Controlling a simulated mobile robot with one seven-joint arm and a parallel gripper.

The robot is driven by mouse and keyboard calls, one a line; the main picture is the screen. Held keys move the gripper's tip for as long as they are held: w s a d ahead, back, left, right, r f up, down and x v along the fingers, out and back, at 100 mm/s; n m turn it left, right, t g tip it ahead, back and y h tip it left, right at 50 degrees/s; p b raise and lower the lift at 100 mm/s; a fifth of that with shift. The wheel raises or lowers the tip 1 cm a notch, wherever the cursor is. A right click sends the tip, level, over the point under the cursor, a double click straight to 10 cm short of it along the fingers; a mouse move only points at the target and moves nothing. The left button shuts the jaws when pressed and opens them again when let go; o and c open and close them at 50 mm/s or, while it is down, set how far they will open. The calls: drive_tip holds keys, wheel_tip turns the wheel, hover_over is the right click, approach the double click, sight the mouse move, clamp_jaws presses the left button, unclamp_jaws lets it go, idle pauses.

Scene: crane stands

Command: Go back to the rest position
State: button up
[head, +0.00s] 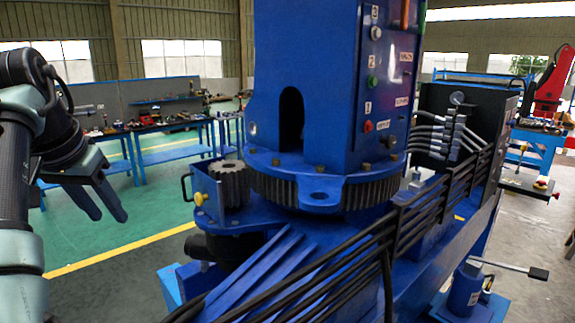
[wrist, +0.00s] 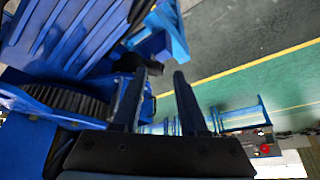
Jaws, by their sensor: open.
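My gripper (head: 106,209) hangs at the left of the head view, its two fingers apart and pointing down and to the right. Nothing shows between the fingers. The wrist view also shows the open gripper (wrist: 165,75), with the blue machine to its left and the green floor to its right. In the head view the gripper is left of the blue crane stand (head: 305,70), apart from it. The stand has a large toothed ring (head: 330,192) at its foot and a small pinion gear (head: 230,184) beside it.
Black hoses (head: 400,225) run along the stand's right side to a valve block (head: 450,130). Blue workbenches (head: 170,140) with tools stand behind at the left. A red machine (head: 553,80) is at the far right. Green floor (head: 130,240) with a yellow line lies clear below the gripper.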

drive_tip(key=w+d+t+y+b, duration=0.1)
drive_tip(key=w+d+t+b, duration=0.1)
drive_tip(key=w+d+t, duration=0.5)
drive_tip(key=d+r+t+b, duration=0.3)
drive_tip(key=d+r+t, duration=0.25)
drive_tip(key=d, duration=0.55)
drive_tip(key=s+d+r+t+b, duration=0.2)
drive_tip(key=s+d+r+t, duration=0.2)
drive_tip(key=s, duration=0.8)
drive_tip(key=s+d+r+t+h+b, duration=0.1)
drive_tip(key=s+d+r+t, duration=0.4)
drive_tip(key=s, duration=0.8)
drive_tip(key=shift+d+t+b, duration=0.35)
drive_tip(key=shift+d, duration=0.55)
drive_tip(key=shift+w, duration=0.1)
